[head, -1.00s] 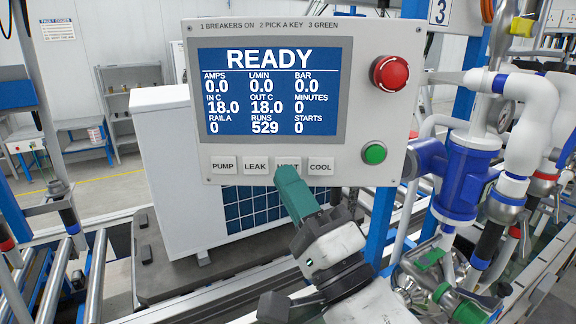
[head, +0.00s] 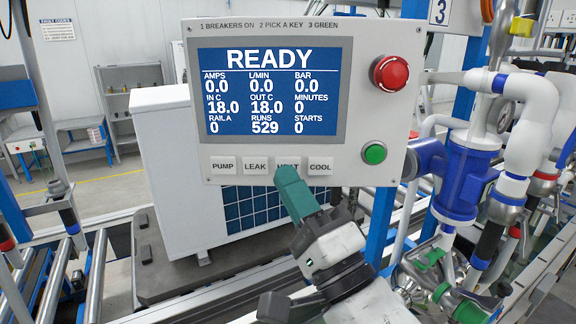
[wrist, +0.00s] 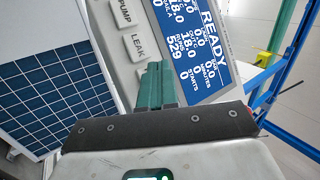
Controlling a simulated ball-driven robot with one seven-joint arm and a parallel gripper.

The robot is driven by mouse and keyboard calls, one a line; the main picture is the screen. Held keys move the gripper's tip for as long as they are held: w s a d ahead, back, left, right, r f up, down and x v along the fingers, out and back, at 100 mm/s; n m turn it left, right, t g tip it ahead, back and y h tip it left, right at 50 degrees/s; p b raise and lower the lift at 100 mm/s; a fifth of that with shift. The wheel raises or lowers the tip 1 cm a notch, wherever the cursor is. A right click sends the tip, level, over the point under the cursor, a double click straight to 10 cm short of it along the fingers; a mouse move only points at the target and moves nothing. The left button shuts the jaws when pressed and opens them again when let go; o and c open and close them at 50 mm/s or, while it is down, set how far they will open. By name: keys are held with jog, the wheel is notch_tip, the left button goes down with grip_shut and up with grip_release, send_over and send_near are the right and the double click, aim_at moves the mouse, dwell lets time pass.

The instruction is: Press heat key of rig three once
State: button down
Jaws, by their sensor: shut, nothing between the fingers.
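The control panel (head: 430,30) of the rig marked 3 shows READY on its blue screen (head: 270,92). A row of keys below the screen reads PUMP, LEAK, HEAT and COOL. The HEAT key (head: 288,162) is partly covered by my gripper (head: 287,172). My gripper's green fingers are shut and empty, with their tips at the lower part of that key. Whether they touch it I cannot tell. In the wrist view the fingers (wrist: 156,84) lie over the panel beside the LEAK key (wrist: 137,44), hiding most of the HEAT key.
A red stop button (head: 390,73) and a green button (head: 374,153) are on the panel's right side. The COOL key (head: 320,166) is close right of my fingers. A white unit (head: 165,150) stands behind the panel; blue and white piping (head: 465,170) stands to the right.

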jog(key=shift+w, duration=0.1)
jog(key=shift+w, duration=0.35)
jog(key=shift+w, duration=0.4)
dwell(0.7)
dwell(0.4)
jog(key=shift+s+p, duration=0.35)
jog(key=shift+s, duration=0.5)
jog(key=shift+s, duration=0.1)
jog(key=s+p, duration=0.1)
jog(key=s, duration=0.1)
jog(key=s+p, duration=0.1)
jog(key=s, duration=0.1)
jog(key=shift+s+d, duration=0.2)
jog(key=shift+s, duration=0.2)
